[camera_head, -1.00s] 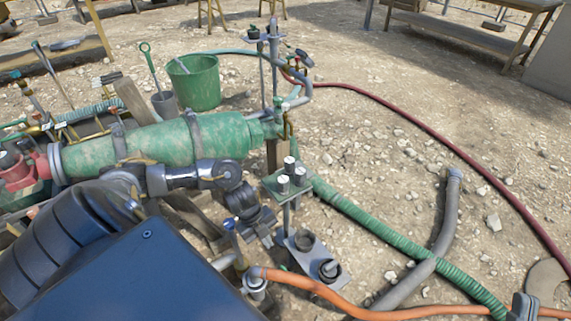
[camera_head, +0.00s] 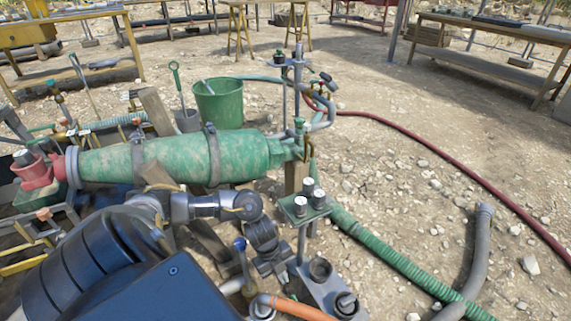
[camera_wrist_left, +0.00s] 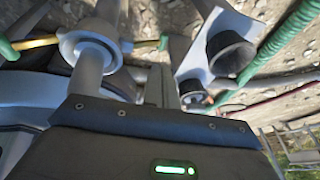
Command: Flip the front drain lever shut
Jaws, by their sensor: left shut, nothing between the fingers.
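A lever with a blue round knob (camera_head: 240,244) stands nearly upright by the pipe fitting at the bottom centre of the head view. My left gripper (camera_head: 282,275) is just right of the lever, low and pointing down, shut and empty. Whether it touches the lever is unclear. In the left wrist view a grey collared pipe (camera_wrist_left: 95,55) fills the upper left; the blue knob is not seen there. My right gripper is not in view.
The green tank (camera_head: 170,160) lies behind my left arm. A grey plate with a black cup (camera_head: 320,269) is right of the gripper.

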